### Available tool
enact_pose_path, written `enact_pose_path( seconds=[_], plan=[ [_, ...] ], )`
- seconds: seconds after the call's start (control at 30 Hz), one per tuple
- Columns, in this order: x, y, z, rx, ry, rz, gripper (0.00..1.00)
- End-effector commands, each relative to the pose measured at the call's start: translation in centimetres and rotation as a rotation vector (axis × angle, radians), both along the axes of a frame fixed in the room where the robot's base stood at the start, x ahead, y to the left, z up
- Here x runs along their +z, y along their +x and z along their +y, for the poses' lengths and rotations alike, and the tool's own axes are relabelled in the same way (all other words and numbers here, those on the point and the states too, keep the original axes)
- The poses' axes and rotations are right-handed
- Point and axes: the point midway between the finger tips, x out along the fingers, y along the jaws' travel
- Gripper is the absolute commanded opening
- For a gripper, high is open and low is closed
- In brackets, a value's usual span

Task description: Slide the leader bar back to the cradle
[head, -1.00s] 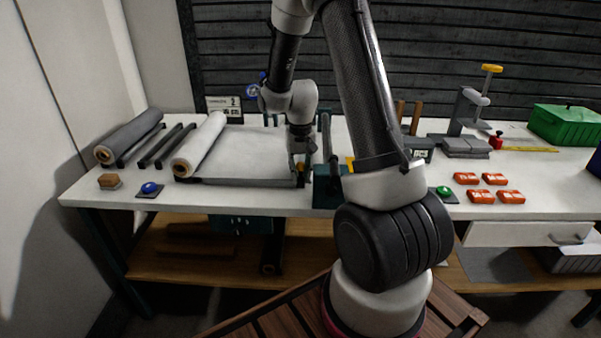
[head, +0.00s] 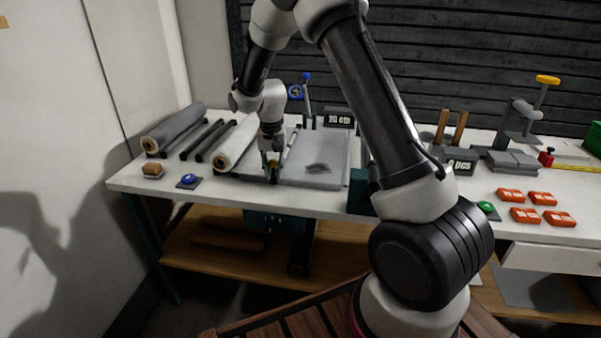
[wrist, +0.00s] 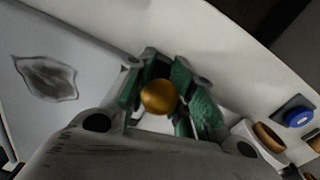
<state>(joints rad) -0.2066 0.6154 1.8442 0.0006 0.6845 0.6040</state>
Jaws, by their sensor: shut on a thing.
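My gripper (head: 272,174) is at the near edge of the cutting bed, right of the white roll (head: 240,143). In the wrist view its green fingers (wrist: 160,95) are closed around a round golden knob (wrist: 159,97). The leader bar (head: 290,146) appears as a thin bar running from my gripper toward the back of the bed, just right of the white roll. Its near end is hidden by my gripper. I cannot clearly make out the cradle.
The grey bed (head: 335,158) right of the bar is bare except for a dark-edged patch (head: 318,168), also seen in the wrist view (wrist: 46,78). A grey roll (head: 175,128), brown block (head: 153,170) and blue button (head: 188,180) are left. Orange packs (head: 525,215) lie right.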

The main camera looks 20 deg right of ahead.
Motion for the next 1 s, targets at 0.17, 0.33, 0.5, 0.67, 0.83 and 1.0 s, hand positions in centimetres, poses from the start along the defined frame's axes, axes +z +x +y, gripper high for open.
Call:
enact_pose_path(
  seconds=[0.17, 0.33, 0.5, 0.67, 0.83, 1.0],
  plan=[
    [0.3, 2.5, 3.3, 0.004, 0.002, -0.009, 0.00],
    [0.4, 3.7, 5.0, 0.002, 0.001, -0.010, 0.00],
    [0.4, 4.2, 5.6, 0.002, 0.001, -0.010, 0.00],
    [0.4, 4.2, 5.7, 0.002, 0.001, -0.011, 0.00],
    [0.5, 4.3, 5.7, 0.002, 0.002, -0.012, 0.00],
    [0.4, 4.2, 5.7, 0.001, 0.001, -0.009, 0.37]
  ],
)
